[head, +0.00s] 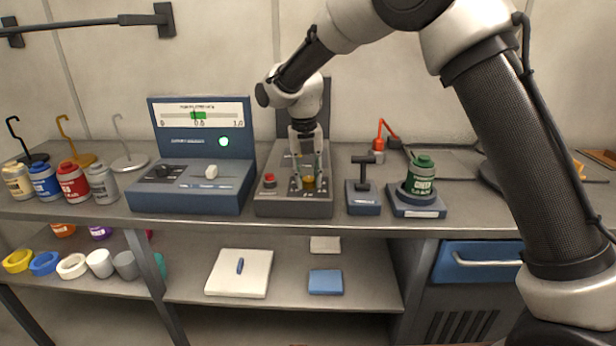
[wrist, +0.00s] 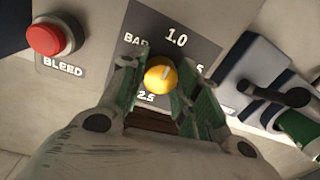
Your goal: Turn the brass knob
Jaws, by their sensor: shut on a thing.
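The brass knob (head: 309,182) is on the sloped top of a grey panel box (head: 262,205) on the bench. In the wrist view the knob (wrist: 161,76) is round and yellow, with a pale pointer line running up and slightly right. A dark dial plate (wrist: 200,48) around it reads "BAR", "1.0" and "2.5"; other marks are partly hidden. My gripper (head: 309,172) reaches down over the knob. Its green-padded fingers (wrist: 155,82) are closed on the knob from both sides.
A red BLEED button (wrist: 45,38) is left of the knob. A blue gauge box (head: 185,203) with a lit green lamp stands left, its pointer in the green band near 0.5. A lever box (head: 363,203) and a green canister (head: 421,176) stand close on the right.

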